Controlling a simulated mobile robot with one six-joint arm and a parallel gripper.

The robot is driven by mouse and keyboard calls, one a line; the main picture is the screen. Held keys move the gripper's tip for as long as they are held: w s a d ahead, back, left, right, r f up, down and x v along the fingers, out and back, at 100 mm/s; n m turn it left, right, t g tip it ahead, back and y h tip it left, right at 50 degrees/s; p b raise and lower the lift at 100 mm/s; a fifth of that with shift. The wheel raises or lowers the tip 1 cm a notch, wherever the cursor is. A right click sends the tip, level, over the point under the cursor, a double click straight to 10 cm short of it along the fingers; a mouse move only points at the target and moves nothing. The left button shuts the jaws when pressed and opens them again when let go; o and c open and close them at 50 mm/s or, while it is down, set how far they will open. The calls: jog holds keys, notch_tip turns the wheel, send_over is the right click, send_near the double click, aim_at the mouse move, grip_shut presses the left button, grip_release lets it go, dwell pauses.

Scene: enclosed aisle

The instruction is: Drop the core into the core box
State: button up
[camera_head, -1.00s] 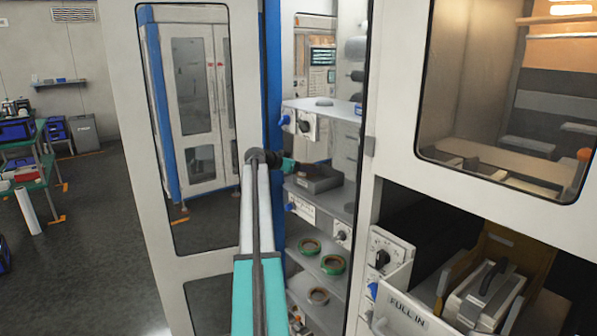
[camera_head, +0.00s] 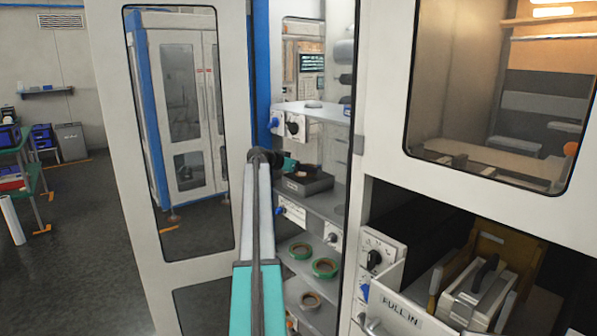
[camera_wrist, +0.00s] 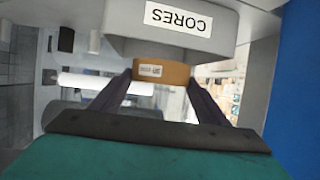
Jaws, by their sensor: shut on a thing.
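The core (camera_wrist: 162,71) is a short tan-brown ring with a small white label, seen in the wrist view between the two dark fingers. My gripper (camera_wrist: 160,80) is shut on it. The core box (camera_wrist: 225,40) is a grey bin whose "CORES" label appears upside down in the wrist view, right by the core. In the head view the core box (camera_head: 320,186) sits on a middle shelf of the open cabinet. My gripper (camera_head: 308,168) is at the box's upper left part, small and dark there. Whether the core is inside the rim cannot be told.
A shelf (camera_head: 325,112) lies above the box. Green rings (camera_head: 325,267) and a tan ring (camera_head: 311,300) lie on lower shelves. The open glass door (camera_head: 240,60) stands left of my arm. A pulled-out drawer (camera_head: 400,310) is at the lower right.

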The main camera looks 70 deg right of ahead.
jog(key=shift+s+d, duration=0.4)
jog(key=shift+d, duration=0.2)
jog(key=o, duration=1.1)
jog(key=shift+a+b, duration=0.15)
jog(key=shift+b, duration=0.15)
jog(key=b+v, duration=0.3)
jog(key=v, duration=1)
jog(key=shift+w+a+r+b, duration=0.15)
jog(key=shift+w+a+b, duration=0.05)
jog(key=shift+b, duration=0.2)
